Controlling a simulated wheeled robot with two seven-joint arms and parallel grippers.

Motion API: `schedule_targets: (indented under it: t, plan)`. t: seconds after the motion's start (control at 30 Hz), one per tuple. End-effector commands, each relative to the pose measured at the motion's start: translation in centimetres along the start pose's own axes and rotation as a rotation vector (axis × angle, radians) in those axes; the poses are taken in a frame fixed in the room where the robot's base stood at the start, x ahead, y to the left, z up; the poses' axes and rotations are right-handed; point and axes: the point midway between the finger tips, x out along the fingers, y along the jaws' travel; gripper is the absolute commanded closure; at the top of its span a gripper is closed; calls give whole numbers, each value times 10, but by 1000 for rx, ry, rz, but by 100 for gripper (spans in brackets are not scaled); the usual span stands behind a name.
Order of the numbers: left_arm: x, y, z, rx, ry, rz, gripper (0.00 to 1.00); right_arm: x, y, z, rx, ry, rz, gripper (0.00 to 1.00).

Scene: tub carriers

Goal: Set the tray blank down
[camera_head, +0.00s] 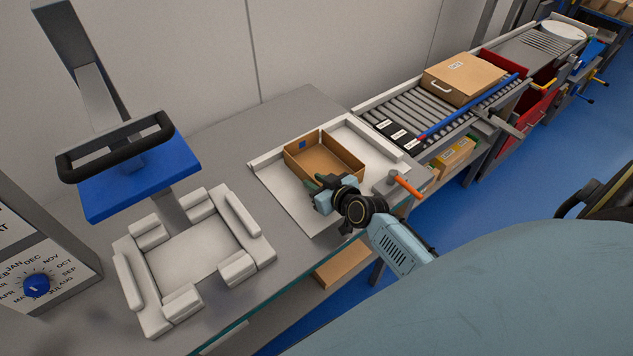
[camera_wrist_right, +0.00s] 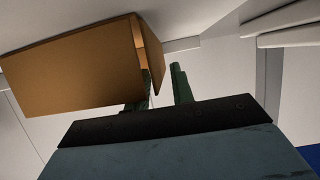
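The tray blank, a brown open-topped cardboard tray (camera_head: 332,164), appears to rest level on a white board (camera_head: 287,196) on the grey bench. A small blue mark shows on its inner back wall. In the right wrist view the tray (camera_wrist_right: 75,70) fills the upper left. My right gripper (camera_head: 317,184) is at the tray's near left corner. Its green fingers (camera_wrist_right: 163,88) stand apart, one against or just in front of the tray's end and the other clear of it. Whether the tray wall lies between them is hard to tell. My left gripper is out of view.
A white padded form (camera_head: 195,250) sits at the front left, below a blue plate (camera_head: 138,172) with a black handle. An orange-handled lever (camera_head: 408,186) stands right of my gripper. A roller conveyor with a closed carton (camera_head: 463,78) runs off to the upper right.

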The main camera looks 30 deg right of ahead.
Motion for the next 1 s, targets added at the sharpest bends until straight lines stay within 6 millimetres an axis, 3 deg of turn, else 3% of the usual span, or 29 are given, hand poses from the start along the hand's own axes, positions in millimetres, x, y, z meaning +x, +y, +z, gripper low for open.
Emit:
schedule_targets:
  t: [0.27, 0.7, 1.0]
  plan:
    - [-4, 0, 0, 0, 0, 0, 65, -9, 0, -1, 0, -2, -1, 76]
    - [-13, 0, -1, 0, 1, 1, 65, -92, 0, -1, -1, -2, -1, 76]
    - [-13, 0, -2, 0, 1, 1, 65, -120, 0, -2, 1, 0, -1, 76]
